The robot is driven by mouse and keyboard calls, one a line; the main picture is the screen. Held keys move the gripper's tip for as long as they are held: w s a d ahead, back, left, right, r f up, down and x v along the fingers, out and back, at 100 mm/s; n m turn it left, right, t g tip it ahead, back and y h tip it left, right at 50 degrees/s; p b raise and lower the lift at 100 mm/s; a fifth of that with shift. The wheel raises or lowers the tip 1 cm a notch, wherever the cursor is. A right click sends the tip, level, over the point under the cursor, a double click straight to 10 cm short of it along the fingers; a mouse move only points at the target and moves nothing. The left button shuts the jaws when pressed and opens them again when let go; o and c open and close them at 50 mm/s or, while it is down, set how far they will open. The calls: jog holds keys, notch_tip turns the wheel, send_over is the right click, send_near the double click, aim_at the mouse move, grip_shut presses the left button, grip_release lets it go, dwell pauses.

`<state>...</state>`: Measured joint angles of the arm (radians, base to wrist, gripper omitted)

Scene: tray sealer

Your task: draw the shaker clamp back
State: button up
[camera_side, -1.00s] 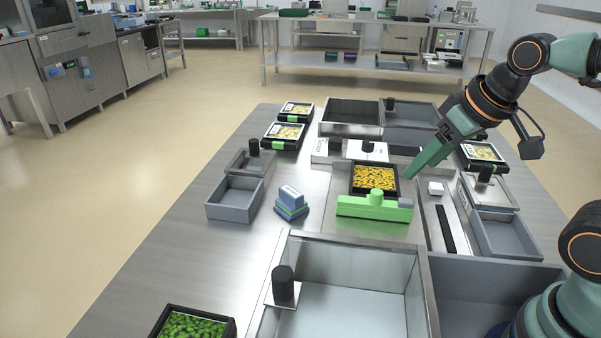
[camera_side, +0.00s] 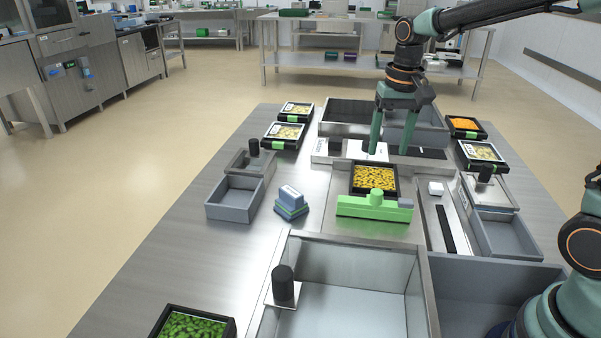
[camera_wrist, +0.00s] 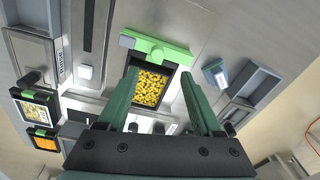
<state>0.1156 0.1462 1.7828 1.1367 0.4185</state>
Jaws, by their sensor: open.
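A green bar with a round knob (camera_side: 375,208), which looks like the clamp, lies along the near edge of the black tray of yellow pieces (camera_side: 374,179). It touches or nearly touches that tray. In the wrist view the green bar (camera_wrist: 156,48) is above the tray (camera_wrist: 150,88). My gripper (camera_side: 389,152) points down behind the tray, fingers apart and nothing between them. Its left finger is by the white plate (camera_side: 367,157) and hides that plate's black knob. In the wrist view my fingers (camera_wrist: 159,76) frame the tray, short of the green bar.
Sealed trays (camera_side: 284,135) stand on the left and more (camera_side: 481,155) on the right. A grey bin (camera_side: 235,199) and stacked blue blocks (camera_side: 291,204) lie left of the green bar. A steel basin (camera_side: 345,262) with a black knob is in front.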

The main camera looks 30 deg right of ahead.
aim_at(377, 191)
jog(key=shift+m+g, duration=0.4)
jog(key=shift+m, duration=0.1)
jog(key=f, duration=0.4)
jog(key=w+f, duration=0.1)
jog(key=f, duration=0.4)
jog(key=w+d+f, duration=0.1)
jog(key=f, duration=0.4)
jog(key=shift+f, duration=0.2)
grip_shut()
jog(key=shift+r, duration=0.1)
dwell(0.6)
